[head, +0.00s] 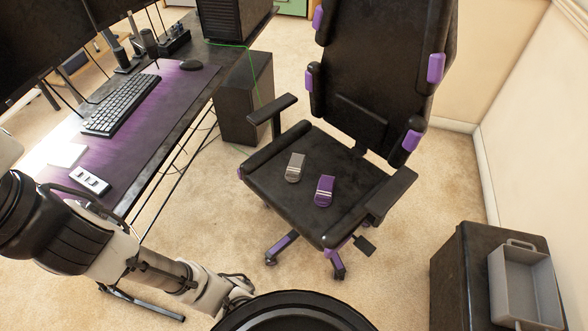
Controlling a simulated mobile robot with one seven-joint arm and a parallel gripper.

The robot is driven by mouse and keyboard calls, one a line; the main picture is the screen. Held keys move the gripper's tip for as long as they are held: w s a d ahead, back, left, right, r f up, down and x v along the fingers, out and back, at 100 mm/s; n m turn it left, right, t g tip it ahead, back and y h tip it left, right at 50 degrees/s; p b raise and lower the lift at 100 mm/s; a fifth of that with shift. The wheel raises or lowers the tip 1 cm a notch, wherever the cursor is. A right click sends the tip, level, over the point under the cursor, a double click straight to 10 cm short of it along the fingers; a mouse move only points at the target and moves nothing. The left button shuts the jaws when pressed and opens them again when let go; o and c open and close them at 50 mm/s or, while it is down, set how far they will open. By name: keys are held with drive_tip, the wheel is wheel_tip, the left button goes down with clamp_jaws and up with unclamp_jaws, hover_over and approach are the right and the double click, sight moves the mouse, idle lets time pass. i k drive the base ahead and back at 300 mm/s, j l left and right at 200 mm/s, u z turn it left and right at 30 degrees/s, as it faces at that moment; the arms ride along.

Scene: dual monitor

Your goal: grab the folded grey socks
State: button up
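The folded grey socks (294,168) lie on the black seat of the office chair (290,205), left of and a little behind a folded purple pair (325,191). The two pairs are close but apart. My arm reaches in from the left edge, low in the picture. My gripper (238,287) is near the bottom, in front of and below the seat, well away from the socks. Its fingers are too small and partly hidden to show whether they are open or shut.
Chair armrests (392,194) flank the seat. A desk (150,130) with keyboard (121,104) and mouse (192,65) stands left, with a computer tower (240,105) beside it. A dark cabinet (460,265) with a grey tray (496,285) stands right. Carpet is free before the chair.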

sight(294, 172)
drive_tip(key=i+j, duration=0.15)
drive_tip(key=i, duration=0.4)
drive_tip(key=i+j+z, duration=0.15)
drive_tip(key=i, duration=0.35)
